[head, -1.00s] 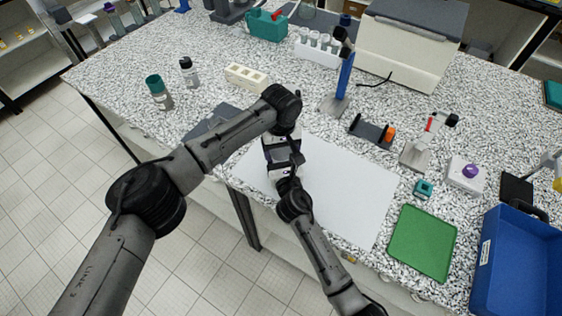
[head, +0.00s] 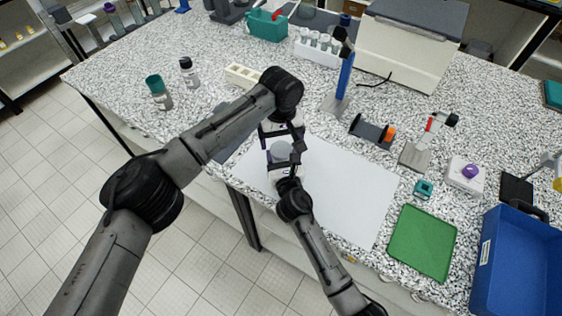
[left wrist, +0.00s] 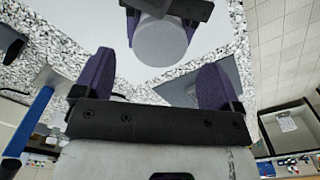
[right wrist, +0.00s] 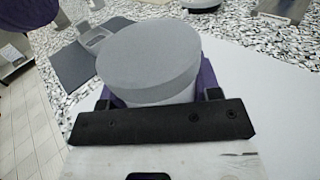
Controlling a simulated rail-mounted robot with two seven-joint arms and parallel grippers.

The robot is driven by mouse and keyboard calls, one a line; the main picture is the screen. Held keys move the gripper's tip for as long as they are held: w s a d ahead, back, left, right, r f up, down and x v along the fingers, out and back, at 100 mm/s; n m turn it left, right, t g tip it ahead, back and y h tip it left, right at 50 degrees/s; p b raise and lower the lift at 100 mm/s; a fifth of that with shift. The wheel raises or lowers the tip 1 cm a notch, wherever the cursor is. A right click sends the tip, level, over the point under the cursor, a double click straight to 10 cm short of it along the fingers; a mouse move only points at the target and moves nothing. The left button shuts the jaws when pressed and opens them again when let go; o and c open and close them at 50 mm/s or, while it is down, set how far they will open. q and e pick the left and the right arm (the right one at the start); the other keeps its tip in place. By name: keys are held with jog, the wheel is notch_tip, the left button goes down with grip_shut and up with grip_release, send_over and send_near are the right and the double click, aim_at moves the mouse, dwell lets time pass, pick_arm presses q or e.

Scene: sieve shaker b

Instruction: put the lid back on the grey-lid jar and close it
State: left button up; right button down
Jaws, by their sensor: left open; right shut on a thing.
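The grey-lid jar shows its round grey lid (head: 281,152) in the head view, above the white mat (head: 345,195). In the right wrist view the lid (right wrist: 150,58) sits flat on top of the pale jar body (right wrist: 180,97). I cannot tell how tight it is. My right gripper (head: 284,178) is shut on the jar body and holds it upright. My left gripper (head: 282,136) is open and empty, just beyond the lid and apart from it. In the left wrist view the lid (left wrist: 160,42) lies ahead of the open purple fingers.
A teal-capped bottle (head: 158,92) and a dark-capped bottle (head: 188,72) stand at the left. A cream rack (head: 243,75) is behind my left arm. A blue stand (head: 345,80), a green tray (head: 423,243) and a blue bin (head: 520,265) are at the right. The mat's right half is clear.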

aim_at(281, 149)
pick_arm(q)
jog(key=shift+o, duration=0.3)
jog(key=shift+o, duration=0.6)
jog(key=shift+r, duration=0.1)
notch_tip(281, 149, up, 12)
pick_arm(e)
jog(key=shift+c, duration=1.2)
grip_release()
jog(key=shift+s, duration=0.1)
jog(key=shift+s+d, duration=0.1)
jog(key=shift+s, duration=0.2)
pick_arm(q)
notch_tip(281, 149, up, 2)
jog(key=p, duration=0.2)
jog(key=shift+r+p, duration=0.15)
jog(key=shift+p, duration=0.15)
pick_arm(e)
jog(key=v, duration=1.3)
